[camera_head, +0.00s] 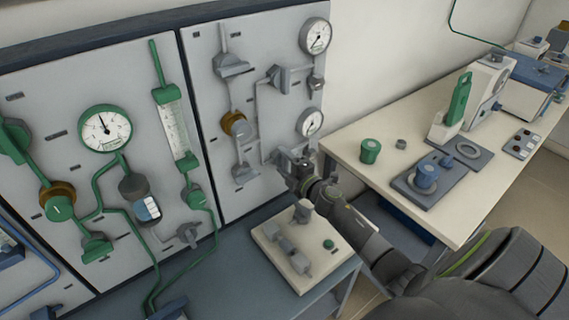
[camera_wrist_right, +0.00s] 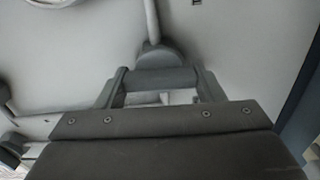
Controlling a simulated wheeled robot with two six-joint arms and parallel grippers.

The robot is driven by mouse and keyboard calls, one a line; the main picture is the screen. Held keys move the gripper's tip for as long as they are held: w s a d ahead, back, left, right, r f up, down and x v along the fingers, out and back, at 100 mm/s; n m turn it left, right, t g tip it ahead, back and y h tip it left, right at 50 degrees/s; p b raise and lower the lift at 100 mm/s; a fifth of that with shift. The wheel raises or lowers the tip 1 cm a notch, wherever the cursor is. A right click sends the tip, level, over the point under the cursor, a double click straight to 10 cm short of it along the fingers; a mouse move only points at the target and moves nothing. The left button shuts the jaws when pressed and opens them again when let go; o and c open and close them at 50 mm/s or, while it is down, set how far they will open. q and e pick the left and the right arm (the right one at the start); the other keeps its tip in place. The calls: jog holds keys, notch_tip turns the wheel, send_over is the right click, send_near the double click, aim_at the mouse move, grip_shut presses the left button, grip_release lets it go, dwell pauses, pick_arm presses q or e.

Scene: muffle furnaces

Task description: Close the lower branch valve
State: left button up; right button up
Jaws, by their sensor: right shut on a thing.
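The lower branch valve (camera_head: 272,156) is a grey fitting low on the right side of the grey panel, below the lower small gauge. My right gripper (camera_head: 301,165) is at this valve and covers most of it in the head view. In the right wrist view, a dark grey bar-like handle (camera_wrist_right: 160,79) lies crosswise between my fingers, in front of a rounded grey body with a pipe rising from it. The right gripper is shut on this handle. The handle's exact turn is hard to tell. My left gripper is not in view.
Another grey branch valve (camera_head: 279,78) sits higher on the same panel. The lower gauge (camera_head: 310,122) is close above my right gripper. A cream board with fittings (camera_head: 268,243) lies below my arm. A cream table (camera_head: 345,140) with equipment stands at right.

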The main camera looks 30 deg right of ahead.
jog(key=shift+f+n, duration=0.1)
jog(key=shift+n, duration=0.4)
jog(key=o, duration=1)
jog(key=shift+s+d, duration=0.1)
jog(key=shift+s, duration=0.55)
jog(key=s+b, duration=0.2)
jog(key=s, duration=0.3)
jog(key=s+b, duration=0.2)
jog(key=s, duration=0.3)
jog(key=s+d+b, duration=0.1)
jog(key=s+b, duration=0.2)
jog(key=s, duration=0.3)
jog(key=shift+s+d, duration=0.1)
